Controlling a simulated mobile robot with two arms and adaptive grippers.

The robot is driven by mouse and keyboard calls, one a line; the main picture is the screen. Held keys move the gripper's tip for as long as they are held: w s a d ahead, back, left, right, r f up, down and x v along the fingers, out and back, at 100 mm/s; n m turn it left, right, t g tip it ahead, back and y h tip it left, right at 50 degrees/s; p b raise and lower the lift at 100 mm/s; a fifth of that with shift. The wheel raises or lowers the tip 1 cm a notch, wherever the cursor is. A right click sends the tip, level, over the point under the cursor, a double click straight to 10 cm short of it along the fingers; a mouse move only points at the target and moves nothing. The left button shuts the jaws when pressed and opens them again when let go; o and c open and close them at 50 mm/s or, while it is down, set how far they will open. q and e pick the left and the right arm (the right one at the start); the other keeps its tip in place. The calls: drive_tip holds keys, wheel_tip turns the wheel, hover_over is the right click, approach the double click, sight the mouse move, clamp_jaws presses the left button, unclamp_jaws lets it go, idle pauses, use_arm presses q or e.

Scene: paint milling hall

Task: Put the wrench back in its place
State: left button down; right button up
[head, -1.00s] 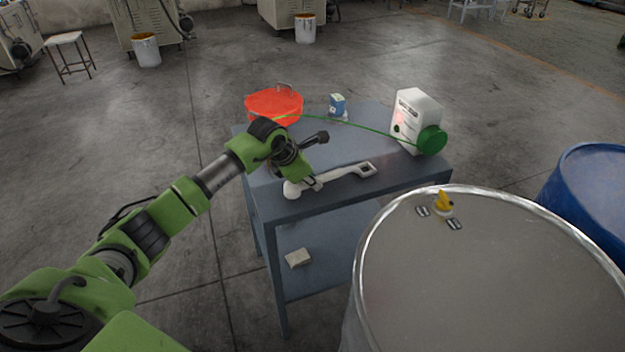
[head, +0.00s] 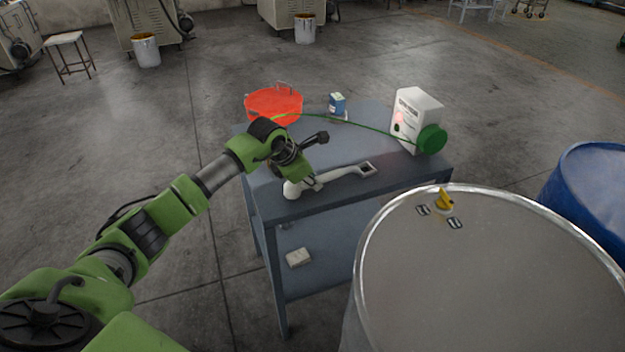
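A pale grey wrench (head: 345,174) lies across the front part of the blue-grey table (head: 404,170). Its square-holed end points right and its rounded end is at the left. My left gripper (head: 318,160) is just above the wrench's left half, with one dark finger standing out away from the wrench and the other side down close to the handle. The fingers look spread apart. I cannot tell whether the near finger touches the wrench, and the gripper hides part of the handle. My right gripper is out of view.
A thin green line spans from pan to canister. A large grey drum (head: 480,280) and a blue drum (head: 590,190) stand right.

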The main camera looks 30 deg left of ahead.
use_arm(q)
drive_tip(key=shift+f, duration=0.15)
drive_tip(key=c, duration=1.8)
unclamp_jaws()
drive_tip(key=shift+c, duration=0.2)
drive_tip(key=shift+f, duration=0.1)
drive_tip(key=shift+s, duration=0.1)
drive_tip(key=v, duration=1.2)
drive_tip(key=shift+d, duration=0.15)
